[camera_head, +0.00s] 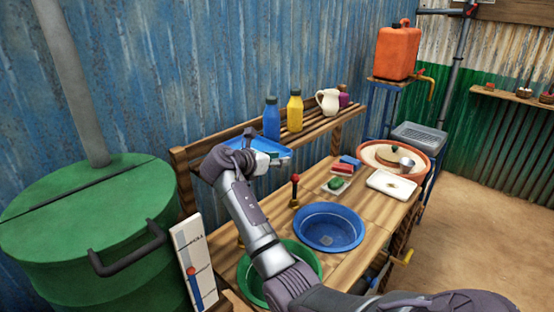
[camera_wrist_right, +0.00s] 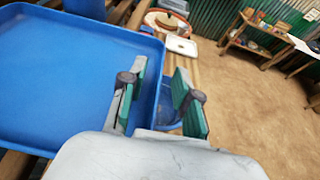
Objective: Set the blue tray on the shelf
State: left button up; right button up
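The blue tray (camera_head: 268,143) is at the left end of the slatted wooden shelf (camera_head: 322,124), beside the blue bottle. It looks level and seems to rest on the slats, but my arm hides part of it. In the right wrist view the tray (camera_wrist_right: 65,80) fills the left side. My right gripper (camera_head: 272,156) is at the tray's near edge. Its fingers (camera_wrist_right: 160,98) are apart, with the left finger over or against the tray's rim. My left gripper is in neither view.
A blue bottle (camera_head: 271,119), a yellow bottle (camera_head: 295,111) and a white jug (camera_head: 328,101) stand on the shelf. The bench below holds a blue bowl (camera_head: 329,227), a green bowl (camera_head: 311,259) and a red-knobbed post (camera_head: 295,190). A green drum (camera_head: 85,220) stands at left.

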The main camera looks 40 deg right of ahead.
jog(key=shift+r, duration=0.1)
jog(key=shift+a+r, duration=0.1)
jog(key=shift+a, duration=0.15)
jog(key=b+v, duration=0.2)
jog(key=v, duration=0.9)
jog(key=shift+a+r, duration=0.2)
jog(key=shift+a, duration=0.05)
jog(key=shift+s, duration=0.15)
